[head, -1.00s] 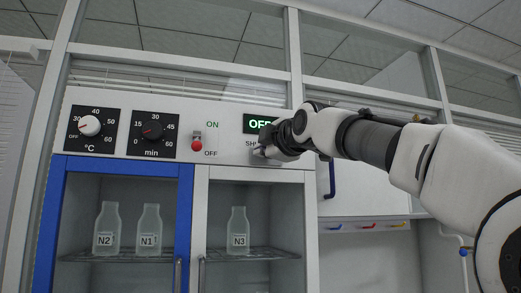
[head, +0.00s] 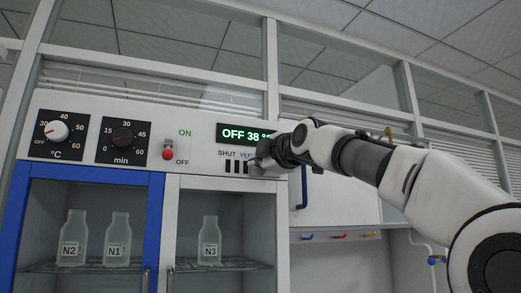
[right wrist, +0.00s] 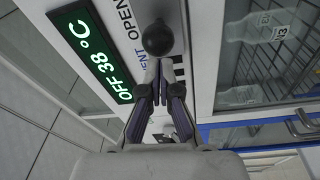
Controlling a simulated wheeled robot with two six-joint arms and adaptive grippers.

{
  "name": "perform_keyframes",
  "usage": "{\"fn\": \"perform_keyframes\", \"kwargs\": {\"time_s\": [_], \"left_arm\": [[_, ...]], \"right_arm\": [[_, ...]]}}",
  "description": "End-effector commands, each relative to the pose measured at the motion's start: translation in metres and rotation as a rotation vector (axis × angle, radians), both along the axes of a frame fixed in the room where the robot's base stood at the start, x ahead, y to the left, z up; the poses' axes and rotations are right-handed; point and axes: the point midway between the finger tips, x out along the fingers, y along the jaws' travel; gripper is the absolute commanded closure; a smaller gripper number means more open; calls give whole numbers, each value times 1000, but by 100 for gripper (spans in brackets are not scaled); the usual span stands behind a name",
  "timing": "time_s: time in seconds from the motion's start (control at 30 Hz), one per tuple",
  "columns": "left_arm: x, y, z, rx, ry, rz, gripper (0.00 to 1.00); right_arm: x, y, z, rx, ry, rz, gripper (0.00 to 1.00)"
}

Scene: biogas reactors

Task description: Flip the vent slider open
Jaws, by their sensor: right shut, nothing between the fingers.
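The vent slider's black round knob (right wrist: 158,38) stands out from the white panel in the right wrist view, beside the OPEN end of the printed label. In the head view my gripper hides the knob. Dark slots (head: 235,168) of the vent show below the SHUT and VENT lettering, left of my gripper. My right gripper (right wrist: 160,70) is shut and empty, its fingertips close beside the knob on the VENT side. I cannot tell if they touch it. In the head view the right gripper (head: 257,160) is at the panel's right end. My left gripper is not in view.
The green display (head: 240,134) reads OFF 38 above the vent. Two dials (head: 122,140) and a red-knobbed switch (head: 168,153) sit further left. Below are glass cabinet doors, one with a blue frame (head: 155,215), with bottles (head: 209,240) inside.

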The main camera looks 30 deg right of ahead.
Motion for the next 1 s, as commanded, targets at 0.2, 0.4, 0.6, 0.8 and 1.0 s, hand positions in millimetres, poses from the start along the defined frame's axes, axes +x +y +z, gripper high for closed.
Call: {"fn": "perform_keyframes", "kwargs": {"time_s": [0.2, 0.4, 0.6, 0.8, 1.0], "left_arm": [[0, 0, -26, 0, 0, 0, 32], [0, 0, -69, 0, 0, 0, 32], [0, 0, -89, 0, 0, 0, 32], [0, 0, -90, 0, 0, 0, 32], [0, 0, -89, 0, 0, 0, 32]], "right_arm": [[-13, 18, -7, -2, -6, 0, 100], [-51, 18, -10, -2, -7, -1, 100], [-84, 19, -6, -2, -3, -1, 100], [-92, 20, -2, -2, 0, 0, 100], [-91, 20, -2, -2, 0, 0, 100]]}}
